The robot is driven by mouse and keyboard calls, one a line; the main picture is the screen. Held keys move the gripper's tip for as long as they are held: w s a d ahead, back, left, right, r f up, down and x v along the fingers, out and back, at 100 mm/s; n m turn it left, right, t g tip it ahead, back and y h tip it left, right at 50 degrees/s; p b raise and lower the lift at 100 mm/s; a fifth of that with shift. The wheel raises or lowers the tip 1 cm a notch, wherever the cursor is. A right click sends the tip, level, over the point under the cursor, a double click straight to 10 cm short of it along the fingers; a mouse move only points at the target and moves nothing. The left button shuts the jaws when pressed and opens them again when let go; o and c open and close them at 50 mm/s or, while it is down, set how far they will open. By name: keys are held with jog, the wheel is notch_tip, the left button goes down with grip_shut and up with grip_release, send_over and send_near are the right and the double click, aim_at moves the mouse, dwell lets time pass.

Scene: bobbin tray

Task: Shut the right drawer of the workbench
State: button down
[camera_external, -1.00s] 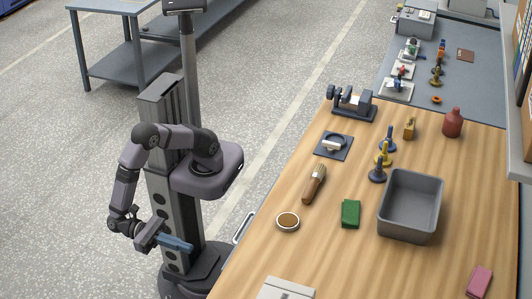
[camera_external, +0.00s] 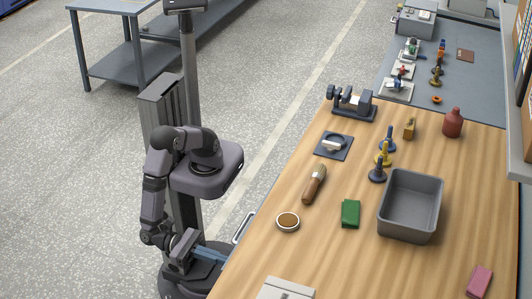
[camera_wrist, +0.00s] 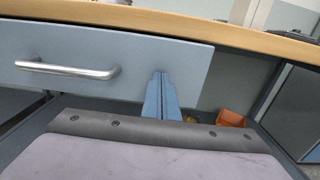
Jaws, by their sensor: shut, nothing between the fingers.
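My gripper (camera_external: 222,256) is low beside the left edge of the workbench in the external view. Its blue fingers are together and empty; in the wrist view the fingers (camera_wrist: 162,97) point at the lower right part of a blue-grey drawer front (camera_wrist: 120,62). I cannot tell whether they touch it. The drawer front has a silver bar handle (camera_wrist: 70,70) to the left of the fingers. A handle (camera_external: 243,228) also shows past the bench edge in the external view. The bench top hides the drawer's depth, so I cannot tell how far out it is.
The wooden bench top (camera_external: 330,255) overhangs above the drawer front. To the right of the front is a dark recess with an orange bin (camera_wrist: 232,118). A grey tray (camera_external: 410,205), brush (camera_external: 314,184) and several small items stand on the bench.

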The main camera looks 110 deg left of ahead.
jog(key=shift+w, duration=0.2)
jog(key=w, duration=0.4)
jog(key=shift+w, duration=0.25)
jog(key=shift+r, duration=0.15)
jog(key=s, duration=1.4)
jog(key=shift+s+p, duration=0.2)
jog(key=shift+p, duration=0.15)
